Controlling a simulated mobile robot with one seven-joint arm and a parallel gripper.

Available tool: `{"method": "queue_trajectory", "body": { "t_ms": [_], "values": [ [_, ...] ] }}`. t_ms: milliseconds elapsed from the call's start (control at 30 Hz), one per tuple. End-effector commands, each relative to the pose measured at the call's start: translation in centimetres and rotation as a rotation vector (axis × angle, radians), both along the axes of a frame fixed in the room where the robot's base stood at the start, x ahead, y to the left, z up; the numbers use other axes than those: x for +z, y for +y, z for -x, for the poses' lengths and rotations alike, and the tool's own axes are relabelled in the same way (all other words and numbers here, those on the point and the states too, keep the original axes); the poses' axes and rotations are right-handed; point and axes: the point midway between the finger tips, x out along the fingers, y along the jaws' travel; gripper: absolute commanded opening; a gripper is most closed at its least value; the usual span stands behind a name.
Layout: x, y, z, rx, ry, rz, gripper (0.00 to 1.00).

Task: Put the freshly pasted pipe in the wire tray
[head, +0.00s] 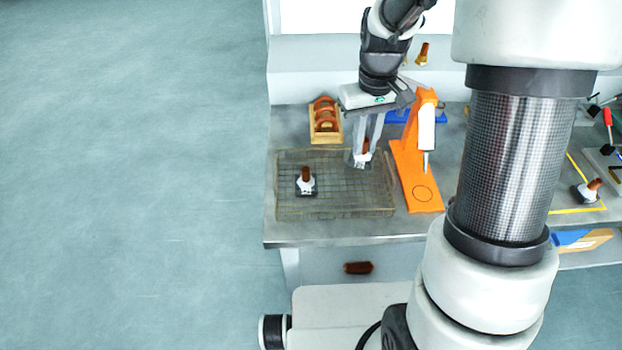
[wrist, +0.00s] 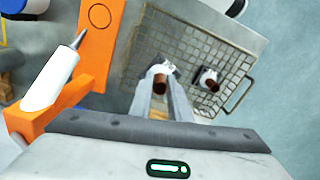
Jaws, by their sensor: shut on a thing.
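My gripper (head: 361,160) is shut on a pipe (head: 366,147), a brown piece with white at its lower end. It hangs over the right back part of the wire tray (head: 345,203); I cannot tell whether it touches the mesh. In the wrist view the held pipe (wrist: 160,82) shows between the fingertips, with the tray's mesh (wrist: 190,45) beyond it. A similar brown pipe in a white and dark base (head: 306,182) stands in the left part of the tray; it also shows in the wrist view (wrist: 209,78).
An orange stand (head: 424,195) with a white cartridge (head: 426,130) stands close right of the tray. A wooden holder (head: 325,128) with brown arcs is behind it. Another brown and white piece (head: 588,190) sits in a yellow-marked area at right. A brown piece (head: 358,267) shows below the table's front edge.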

Motion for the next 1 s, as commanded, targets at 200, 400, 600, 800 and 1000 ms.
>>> {"method": "queue_trajectory", "body": {
  "t_ms": [200,400,600,800,1000],
  "values": [
    [0.9,-0.2,0.3,0.302,-0.005,0.0,0.0],
    [-2.2,-0.2,0.4,0.351,0.004,-0.001,0.0],
    [-4.6,-0.2,0.3,0.349,-0.001,0.0,0.0],
    [-6.4,-0.2,0.4,0.348,0.0,0.0,0.0],
    [-8.6,-0.2,0.3,0.347,-0.002,0.001,0.0]
  ]
}}
